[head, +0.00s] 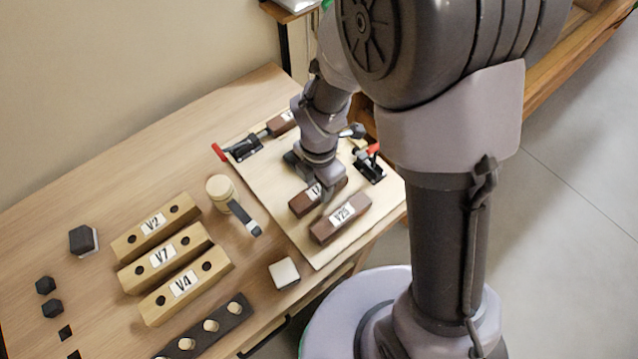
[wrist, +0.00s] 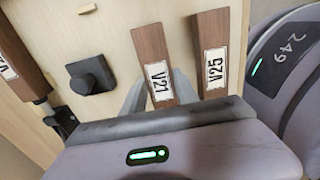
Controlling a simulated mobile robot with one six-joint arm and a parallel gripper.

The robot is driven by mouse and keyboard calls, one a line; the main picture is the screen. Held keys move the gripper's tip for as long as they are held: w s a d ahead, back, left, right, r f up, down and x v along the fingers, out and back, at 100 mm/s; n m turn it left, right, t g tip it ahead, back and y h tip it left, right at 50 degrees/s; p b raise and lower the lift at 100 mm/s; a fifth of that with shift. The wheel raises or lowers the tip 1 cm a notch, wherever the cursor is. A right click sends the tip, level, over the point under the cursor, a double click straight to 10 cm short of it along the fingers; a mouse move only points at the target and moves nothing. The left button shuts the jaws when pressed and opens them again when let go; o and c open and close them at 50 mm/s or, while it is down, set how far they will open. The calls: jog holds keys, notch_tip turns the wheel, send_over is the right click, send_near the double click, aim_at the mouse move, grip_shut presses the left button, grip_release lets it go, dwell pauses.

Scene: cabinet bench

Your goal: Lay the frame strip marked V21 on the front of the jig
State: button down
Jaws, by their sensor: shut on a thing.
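The dark brown strip V21 (wrist: 153,45) is between my gripper's fingers (wrist: 160,82) in the wrist view, its label facing up. In the head view V21 (head: 301,204) is partly hidden by my gripper (head: 325,188), which is shut on it. I cannot tell whether V21 touches the board below. The brown strip V25 (head: 341,218) lies beside it, on the board's near part; it also shows in the wrist view (wrist: 211,30), apart from V21. The jig is a pale board (head: 262,181) with clamps.
A black clamp with a red handle (head: 243,148) stands by another brown strip (head: 281,123) at the back; a second clamp (head: 369,166) is at the right. A black knob (wrist: 90,75) stands on the board. A mallet (head: 222,190) and pale bars V2, V7, V4 (head: 187,283) lie left.

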jog(key=shift+f, duration=0.2)
jog(key=c, duration=0.7)
grip_release()
jog(key=shift+r, duration=0.1)
notch_tip(320, 180, up, 7)
jog(key=p, duration=0.6)
jog(key=shift+p, duration=0.3)
